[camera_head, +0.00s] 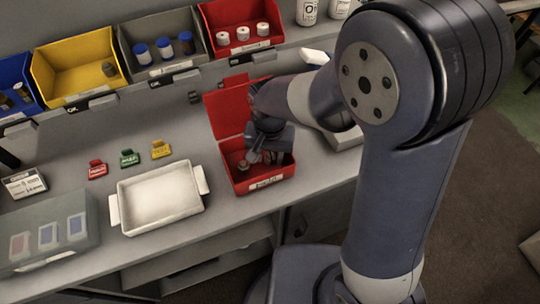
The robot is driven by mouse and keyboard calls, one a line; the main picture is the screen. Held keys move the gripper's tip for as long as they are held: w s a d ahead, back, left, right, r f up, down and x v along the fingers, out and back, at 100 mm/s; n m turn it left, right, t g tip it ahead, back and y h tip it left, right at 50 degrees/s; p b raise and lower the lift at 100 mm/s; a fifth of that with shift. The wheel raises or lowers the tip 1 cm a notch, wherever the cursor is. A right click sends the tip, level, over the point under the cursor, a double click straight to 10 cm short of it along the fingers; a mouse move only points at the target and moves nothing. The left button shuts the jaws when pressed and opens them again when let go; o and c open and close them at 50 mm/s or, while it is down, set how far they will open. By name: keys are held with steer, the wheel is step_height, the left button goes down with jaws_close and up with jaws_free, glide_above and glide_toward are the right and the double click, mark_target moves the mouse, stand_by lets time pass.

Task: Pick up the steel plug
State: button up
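A red open box (272,186) with its lid raised stands on the bench right of centre. My gripper (262,158) points down into this box; its fingers are small and partly hidden by the wrist, so I cannot tell whether they are open or shut. A small greyish-brown object (243,165) shows inside the box, just left of the fingers. It may be the steel plug, but it is too small to be sure. The rest of the box floor is hidden by my gripper.
A white tray (122,206) lies left of the box. Red (97,169), green (129,158) and yellow (161,149) tags lie behind it. Coloured bins line the back. A translucent case (72,258) sits at front left.

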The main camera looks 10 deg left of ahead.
steer(key=shift+c, duration=0.3)
steer(key=c, duration=0.7)
